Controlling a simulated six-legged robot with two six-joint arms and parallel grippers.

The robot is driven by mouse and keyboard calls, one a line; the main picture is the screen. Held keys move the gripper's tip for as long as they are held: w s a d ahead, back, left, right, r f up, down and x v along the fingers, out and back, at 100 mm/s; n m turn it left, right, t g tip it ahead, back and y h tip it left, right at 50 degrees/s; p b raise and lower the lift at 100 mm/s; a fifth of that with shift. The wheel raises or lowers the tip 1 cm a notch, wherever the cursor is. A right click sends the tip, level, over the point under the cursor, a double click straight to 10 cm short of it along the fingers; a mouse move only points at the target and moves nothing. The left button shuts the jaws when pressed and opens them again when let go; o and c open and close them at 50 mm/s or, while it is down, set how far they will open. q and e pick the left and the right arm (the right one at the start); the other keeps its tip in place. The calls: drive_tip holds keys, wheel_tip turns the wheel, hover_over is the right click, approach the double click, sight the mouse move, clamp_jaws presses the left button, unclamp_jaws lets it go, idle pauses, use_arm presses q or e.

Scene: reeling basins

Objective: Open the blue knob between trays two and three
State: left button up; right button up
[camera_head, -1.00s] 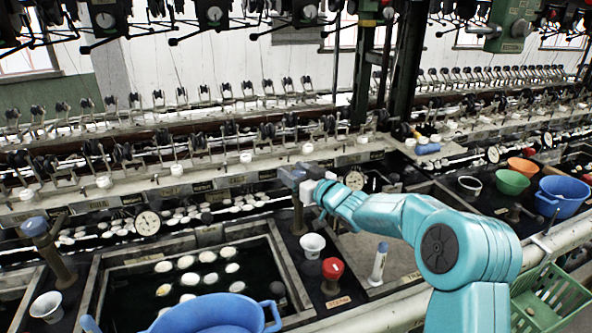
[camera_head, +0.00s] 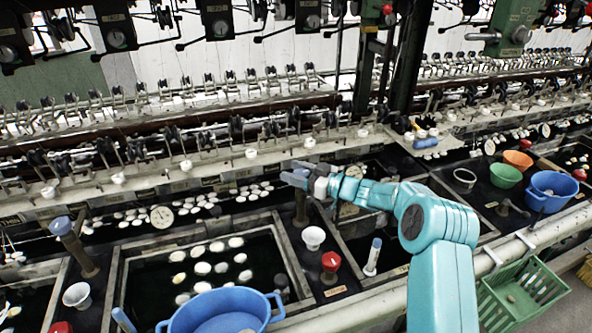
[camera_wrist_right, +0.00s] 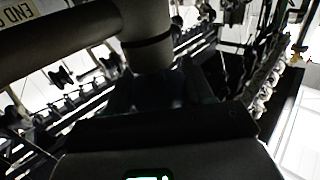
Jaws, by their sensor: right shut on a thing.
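The blue knob (camera_head: 292,179) sits on top of an upright post (camera_head: 301,208) between two basins, mostly hidden by my right gripper. My right gripper (camera_head: 302,175) reaches in from the right and is shut on the knob. In the right wrist view, a dark post-like shape (camera_wrist_right: 146,35) and a dark block fill the middle, too dark to make out the grip. My left gripper is not in view.
A white cup (camera_head: 313,238) and a red knob (camera_head: 331,261) stand just in front of the post. A blue basin (camera_head: 222,312) is at the front. A tray of pale cocoons (camera_head: 128,290) lies left of the post. A green crate (camera_head: 522,294) hangs at the right.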

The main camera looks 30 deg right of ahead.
drive_tip(key=shift+r, duration=0.1)
drive_tip(key=o, duration=1)
drive_tip(key=shift+c, duration=0.2)
drive_tip(key=b+v, duration=0.2)
drive_tip(key=v, duration=1.4)
drive_tip(key=shift+s+b, duration=0.15)
drive_tip(key=shift+b, duration=0.2)
